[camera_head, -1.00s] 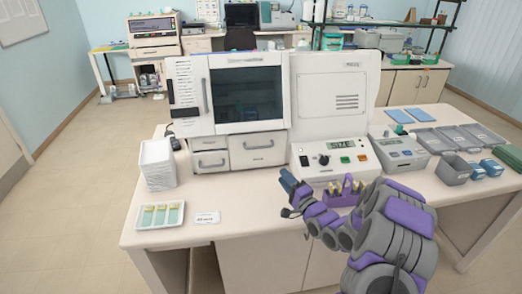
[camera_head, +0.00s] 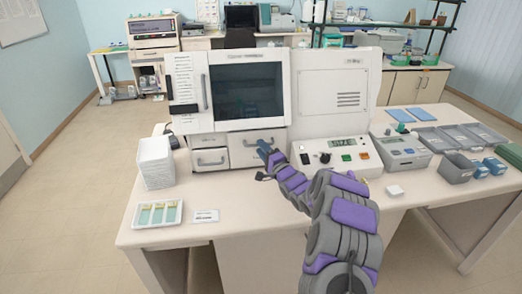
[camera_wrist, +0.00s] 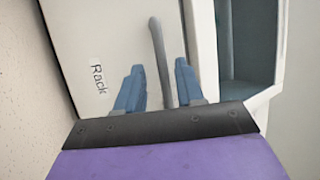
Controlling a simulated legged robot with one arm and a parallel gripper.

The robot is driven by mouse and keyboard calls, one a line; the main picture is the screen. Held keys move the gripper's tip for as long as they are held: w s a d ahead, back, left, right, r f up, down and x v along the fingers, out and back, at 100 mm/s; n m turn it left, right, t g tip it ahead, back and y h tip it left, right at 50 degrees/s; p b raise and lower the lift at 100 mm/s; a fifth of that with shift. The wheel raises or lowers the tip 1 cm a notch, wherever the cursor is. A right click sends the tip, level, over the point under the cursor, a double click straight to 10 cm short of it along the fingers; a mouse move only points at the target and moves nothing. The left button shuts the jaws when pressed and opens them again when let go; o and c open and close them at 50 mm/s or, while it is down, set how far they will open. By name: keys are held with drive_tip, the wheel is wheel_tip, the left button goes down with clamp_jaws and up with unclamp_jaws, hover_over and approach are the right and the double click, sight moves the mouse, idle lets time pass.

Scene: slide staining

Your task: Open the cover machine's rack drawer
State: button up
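The cover machine (camera_head: 230,90) is a white cabinet with a dark window. Its wide lower drawer (camera_head: 240,158) shows in the head view, partly behind my gripper. In the wrist view the white drawer front (camera_wrist: 100,40) carries the word "Rack" and a grey bar handle (camera_wrist: 158,50). My gripper (camera_head: 265,150) is in front of this drawer. In the wrist view my gripper (camera_wrist: 158,82) is open, with one blue finger on each side of the handle. A gap shows between each finger and the handle. The drawer looks closed in the head view.
A control box (camera_head: 335,156) stands to the right. A white stack (camera_head: 156,162), a slide tray (camera_head: 158,214) and a label card (camera_head: 206,216) are on the left. The bench front centre (camera_head: 250,210) is clear.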

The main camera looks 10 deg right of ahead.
drive_tip(key=shift+w+a+r, duration=0.15)
drive_tip(key=shift+w+a, duration=0.1)
drive_tip(key=shift+w, duration=0.2)
drive_tip(key=shift+c, duration=0.2)
clamp_jaws()
